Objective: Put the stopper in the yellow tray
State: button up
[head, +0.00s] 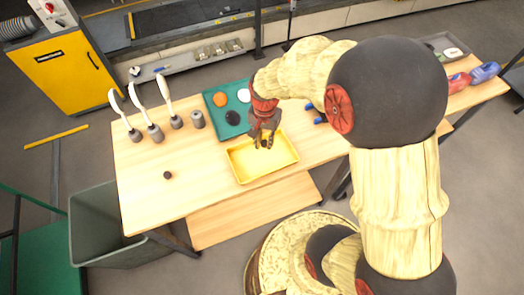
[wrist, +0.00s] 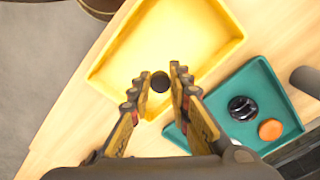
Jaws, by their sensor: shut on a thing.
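My gripper (head: 264,142) is shut on a small dark stopper (wrist: 160,81), which sits between the fingertips in the wrist view. In the head view the gripper points down over the back part of the yellow tray (head: 267,166). The yellow tray also shows in the wrist view (wrist: 185,35), and its floor looks empty. The stopper appears in front of the tray's near rim in the wrist view; its height above the tray cannot be told.
A teal tray (head: 217,101) with round orange, white and black items lies behind the yellow tray. Several white-handled tools (head: 138,90) and a grey cylinder (head: 198,119) stand at the left. A small dark round piece (head: 167,175) lies on the bare front-left table (head: 140,195).

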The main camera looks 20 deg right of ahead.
jog(key=shift+s+a+f, duration=0.25)
jog(key=shift+a+f, duration=0.05)
jog(key=shift+f, duration=0.1)
jog(key=f, duration=0.3)
jog(key=shift+s+a+b, duration=0.25)
jog(key=shift+b, duration=0.1)
jog(key=shift+w+f, duration=0.1)
jog(key=shift+f, duration=0.25)
jog(key=shift+f, duration=0.15)
jog(key=o, duration=0.7)
jog(key=shift+o, duration=0.2)
